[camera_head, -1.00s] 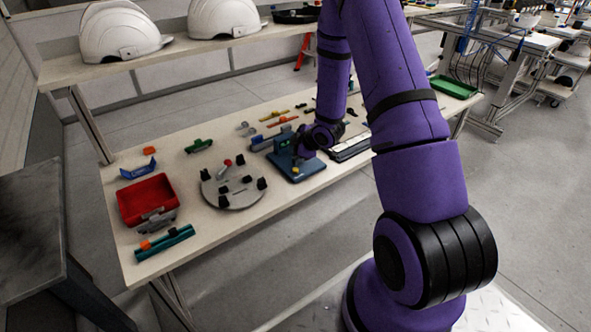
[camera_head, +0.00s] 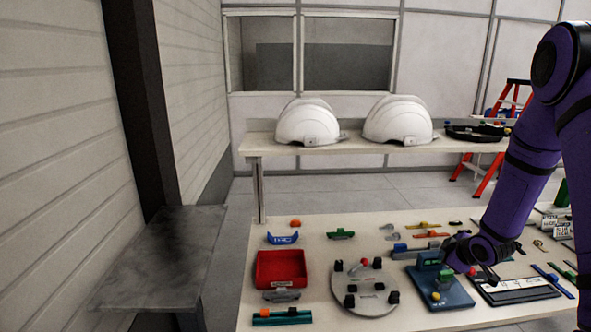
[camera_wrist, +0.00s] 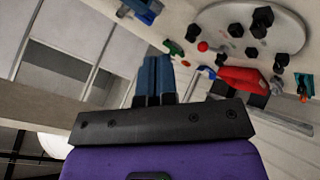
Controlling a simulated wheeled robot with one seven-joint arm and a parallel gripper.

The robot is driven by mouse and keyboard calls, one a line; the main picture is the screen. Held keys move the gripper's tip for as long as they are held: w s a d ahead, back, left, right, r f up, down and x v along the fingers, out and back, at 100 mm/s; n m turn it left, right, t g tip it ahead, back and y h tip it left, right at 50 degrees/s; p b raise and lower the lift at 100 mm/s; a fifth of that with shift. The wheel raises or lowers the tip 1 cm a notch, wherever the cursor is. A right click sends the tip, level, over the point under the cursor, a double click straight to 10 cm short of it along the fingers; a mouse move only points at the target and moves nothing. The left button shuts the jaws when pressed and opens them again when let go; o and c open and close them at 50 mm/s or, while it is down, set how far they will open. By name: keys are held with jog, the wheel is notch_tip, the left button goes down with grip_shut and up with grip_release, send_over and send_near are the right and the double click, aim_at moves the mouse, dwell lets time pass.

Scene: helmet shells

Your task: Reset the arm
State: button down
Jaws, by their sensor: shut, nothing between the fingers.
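My purple arm comes in from the right edge of the head view and bends down over the table. My gripper shows in the wrist view (camera_wrist: 156,62) with its two blue fingers pressed together and nothing between them. In the head view the arm's end is low beside the blue fixture (camera_head: 452,294); the fingers are hard to make out there. The wrist view also shows the round grey plate (camera_wrist: 278,20) with black blocks and the red bin (camera_wrist: 243,78), both apart from the fingers.
The work table (camera_head: 315,232) also carries a red bin (camera_head: 281,268), a round plate (camera_head: 352,298), a teal part (camera_head: 281,317) and several small parts. Two white helmet shells (camera_head: 306,122) (camera_head: 398,122) stand on a shelf behind. A dark side table (camera_head: 160,260) is at left.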

jog(key=s+a+r+m+g+h, duration=0.1)
jog(key=s+a+r+m+h, duration=0.3)
jog(key=r, duration=0.8)
jog(key=s+a+r+m+y, duration=0.15)
jog(key=s+r, duration=0.45)
jog(key=r, duration=0.6)
jog(key=s+a+r+m+g, duration=0.1)
jog(key=s+a+r, duration=0.3)
jog(key=s, duration=0.8)
jog(key=s+a+r+m+g+y, duration=0.1)
jog(key=s+a+r+m, duration=0.3)
jog(key=s, duration=0.8)
jog(key=shift+s+a+r+g, duration=0.25)
jog(key=shift+a+r+g, duration=0.05)
jog(key=shift+a+r, duration=0.35)
